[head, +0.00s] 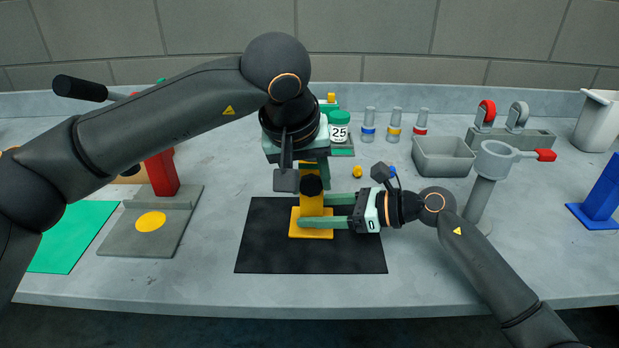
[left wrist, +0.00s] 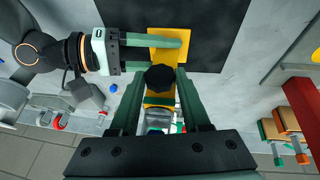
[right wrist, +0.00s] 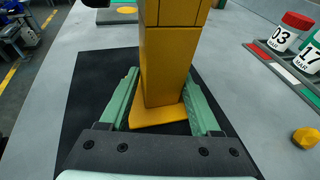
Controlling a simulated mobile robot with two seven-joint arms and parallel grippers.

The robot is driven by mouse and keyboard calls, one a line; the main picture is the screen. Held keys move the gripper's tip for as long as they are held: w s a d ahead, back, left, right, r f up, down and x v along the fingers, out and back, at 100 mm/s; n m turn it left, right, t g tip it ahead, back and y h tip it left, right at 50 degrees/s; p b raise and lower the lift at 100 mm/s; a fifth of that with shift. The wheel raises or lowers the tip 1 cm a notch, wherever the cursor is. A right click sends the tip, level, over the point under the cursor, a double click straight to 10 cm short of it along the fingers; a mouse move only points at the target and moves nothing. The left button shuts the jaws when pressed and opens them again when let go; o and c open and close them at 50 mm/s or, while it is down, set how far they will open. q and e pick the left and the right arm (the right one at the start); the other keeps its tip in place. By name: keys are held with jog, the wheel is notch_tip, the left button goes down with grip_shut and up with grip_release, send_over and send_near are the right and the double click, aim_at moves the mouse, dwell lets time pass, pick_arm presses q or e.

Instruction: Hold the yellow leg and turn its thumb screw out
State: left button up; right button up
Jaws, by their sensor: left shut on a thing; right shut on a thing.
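The yellow leg (head: 312,205) stands upright on a black mat (head: 265,255), its yellow base plate flat on it. A black thumb screw (head: 311,186) sits on the leg; it also shows between my left fingers in the left wrist view (left wrist: 160,77). My left gripper (head: 312,172) comes from above and is shut on the thumb screw; its fingertips are partly hidden in the head view. My right gripper (head: 318,211) comes from the right and is shut on the leg's lower part, just above the base plate. The right wrist view shows the leg (right wrist: 165,70) between its fingers.
A yellow knob (head: 357,171) lies behind the mat. A green-lidded jar (head: 339,127), small vials (head: 395,125) and a grey bin (head: 443,157) stand at the back. A grey post (head: 480,190) is at right. A grey plate (head: 135,235) lies left of the mat.

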pick_arm(q)
grip_shut()
jog(key=shift+h, duration=0.3)
jog(key=h, duration=0.3)
jog(key=shift+a+f+n+h, duration=0.2)
jog(key=shift+a+n+h, duration=0.1)
jog(key=shift+n, duration=0.1)
jog(key=h, duration=0.1)
jog(key=n+h, duration=0.1)
jog(key=h, duration=0.1)
jog(key=t+h, duration=0.1)
jog(key=h, duration=0.1)
jog(key=shift+a+f, duration=0.3)
jog(key=shift+f, duration=0.05)
jog(key=h, duration=0.1)
jog(key=n+h, duration=0.1)
jog(key=h, duration=0.2)
jog(key=shift+s+f+n+t, duration=0.1)
jog(key=shift+f+n+t, duration=0.2)
jog(key=shift+t, duration=0.1)
jog(key=h, duration=0.1)
jog(key=n+t+h, duration=0.1)
jog(key=h, duration=0.1)
jog(key=shift+f+n+t+h, duration=0.2)
jog(key=shift+n+t+h, duration=0.1)
jog(key=shift+h, duration=0.3)
